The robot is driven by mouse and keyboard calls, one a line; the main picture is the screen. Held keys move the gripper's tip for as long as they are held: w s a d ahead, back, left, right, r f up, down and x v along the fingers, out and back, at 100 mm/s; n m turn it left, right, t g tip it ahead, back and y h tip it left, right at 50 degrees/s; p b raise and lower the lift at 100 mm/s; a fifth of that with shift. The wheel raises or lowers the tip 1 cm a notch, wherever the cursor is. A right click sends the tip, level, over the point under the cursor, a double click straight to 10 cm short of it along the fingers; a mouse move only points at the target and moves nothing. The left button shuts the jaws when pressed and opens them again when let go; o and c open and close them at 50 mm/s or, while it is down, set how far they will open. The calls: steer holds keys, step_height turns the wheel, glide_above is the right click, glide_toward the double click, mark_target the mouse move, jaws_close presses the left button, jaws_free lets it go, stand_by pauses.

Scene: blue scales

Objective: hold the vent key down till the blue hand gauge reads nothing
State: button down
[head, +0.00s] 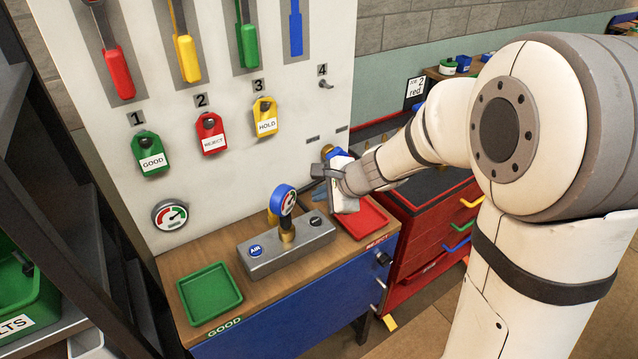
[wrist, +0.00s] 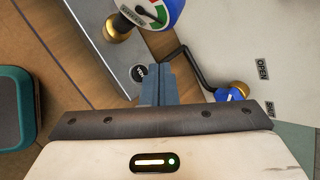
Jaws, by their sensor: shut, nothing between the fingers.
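The blue hand gauge (head: 284,199) stands upright in a brass socket on the grey block (head: 270,255), with its face partly cut off in the wrist view (wrist: 160,14). Its needle seems to lie toward the green part; the exact reading is too small to tell. The dark round vent key (head: 316,221) sits at the block's right end and shows in the wrist view (wrist: 138,72). My gripper (head: 318,191) is shut and empty, its fingertips (wrist: 152,66) close to the key in the wrist view. I cannot tell whether they touch it.
A green tray (head: 210,293) lies left, a red tray (head: 366,222) right. A fixed gauge (head: 170,215) is on the white panel.

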steer(key=w+m, duration=0.2)
steer(key=w+p, duration=0.1)
steer(key=shift+w+a+r+m+t, duration=0.1)
steer(key=shift+a+r+m+t, duration=0.15)
steer(key=shift+m+t, duration=0.15)
steer(key=shift+f, duration=0.1)
steer(key=b, duration=0.7)
glide_above(319, 222)
step_height(319, 222, down, 8)
steer(key=shift+r, duration=0.1)
steer(key=shift+f+b, duration=0.4)
stand_by(1.2)
steer(key=shift+f+b, duration=0.4)
steer(key=shift+b, duration=0.2)
